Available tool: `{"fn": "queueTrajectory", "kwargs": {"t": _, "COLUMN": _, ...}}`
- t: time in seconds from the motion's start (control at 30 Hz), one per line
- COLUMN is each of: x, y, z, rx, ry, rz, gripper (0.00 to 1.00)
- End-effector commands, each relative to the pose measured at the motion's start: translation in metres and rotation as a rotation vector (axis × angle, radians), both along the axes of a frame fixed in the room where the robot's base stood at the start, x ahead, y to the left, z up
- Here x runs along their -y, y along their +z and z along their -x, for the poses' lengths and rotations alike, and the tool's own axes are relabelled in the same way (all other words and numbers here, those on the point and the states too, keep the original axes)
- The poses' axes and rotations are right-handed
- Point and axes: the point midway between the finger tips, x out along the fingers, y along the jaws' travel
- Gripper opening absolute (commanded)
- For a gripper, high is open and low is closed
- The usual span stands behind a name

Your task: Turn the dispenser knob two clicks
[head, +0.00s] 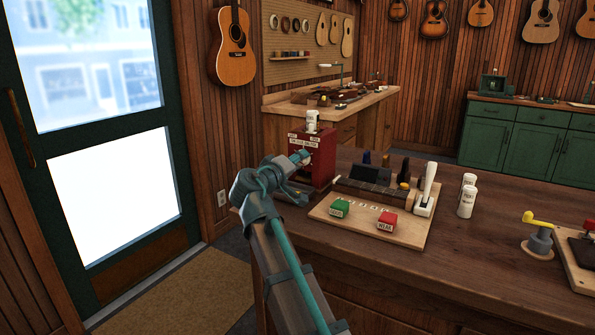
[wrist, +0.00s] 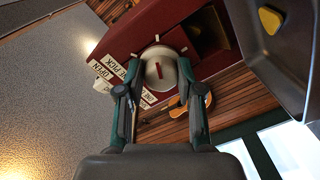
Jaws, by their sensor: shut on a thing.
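The dispenser (head: 312,150) is a dark red box with small white labels, standing at the left end of the wooden counter. In the wrist view its red face (wrist: 125,38) carries a round cream knob (wrist: 160,72) with a red pointer line and white tick marks around it. My gripper (wrist: 162,88) has its two fingers on either side of the knob and is shut on it. In the head view my gripper (head: 303,158) reaches the front of the dispenser, and the knob is mostly hidden there.
The counter front (head: 480,262) is clear.

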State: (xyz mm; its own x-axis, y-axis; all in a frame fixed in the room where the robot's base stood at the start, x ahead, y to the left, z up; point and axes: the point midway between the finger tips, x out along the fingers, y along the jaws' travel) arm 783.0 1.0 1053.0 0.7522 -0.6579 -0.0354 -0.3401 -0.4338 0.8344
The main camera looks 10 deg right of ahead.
Motion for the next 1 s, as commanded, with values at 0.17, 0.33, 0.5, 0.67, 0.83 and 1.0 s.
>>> {"fn": "queueTrajectory", "kwargs": {"t": 0.17, "x": 0.0013, "y": -0.0001, "z": -0.0022, "rx": 0.045, "ry": -0.001, "rz": -0.047, "gripper": 0.01}}
{"fn": "queueTrajectory", "kwargs": {"t": 0.33, "x": 0.001, "y": 0.0008, "z": -0.0023, "rx": 0.064, "ry": -0.001, "rz": -0.067, "gripper": 0.01}}
{"fn": "queueTrajectory", "kwargs": {"t": 0.5, "x": 0.0009, "y": 0.0015, "z": -0.0024, "rx": 0.068, "ry": 0.0, "rz": -0.072, "gripper": 0.01}}
{"fn": "queueTrajectory", "kwargs": {"t": 0.67, "x": 0.0008, "y": 0.0017, "z": -0.0026, "rx": 0.067, "ry": 0.0, "rz": -0.071, "gripper": 0.01}}
{"fn": "queueTrajectory", "kwargs": {"t": 0.83, "x": 0.0005, "y": 0.0017, "z": -0.0026, "rx": 0.068, "ry": 0.001, "rz": -0.071, "gripper": 0.51}}
{"fn": "queueTrajectory", "kwargs": {"t": 1.0, "x": 0.0002, "y": 0.001, "z": -0.0017, "rx": 0.067, "ry": 0.001, "rz": -0.072, "gripper": 0.6}}
